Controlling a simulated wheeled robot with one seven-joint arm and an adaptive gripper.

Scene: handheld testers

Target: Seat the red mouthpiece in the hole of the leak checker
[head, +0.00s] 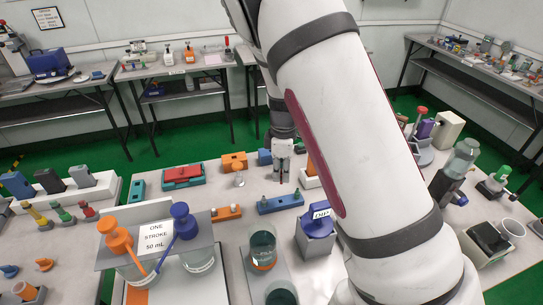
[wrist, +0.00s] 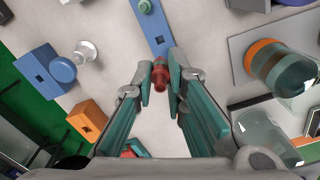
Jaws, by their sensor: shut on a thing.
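The red mouthpiece (wrist: 160,77) is a small ribbed piece between the teal fingertips of my gripper (wrist: 161,84) in the wrist view. My gripper is shut on it and holds it by the end of a blue bar (wrist: 156,32). In the head view my gripper (head: 281,172) points down over the table, and the mouthpiece cannot be made out there. In the wrist view a blue block (wrist: 45,78) and an orange block (wrist: 82,113) each have a dark square opening. I cannot tell which thing is the leak checker.
A clear glass piece (wrist: 86,51) stands beside the blue block. Glass vessels (wrist: 288,75) stand to the right. My arm covers much of the right side.

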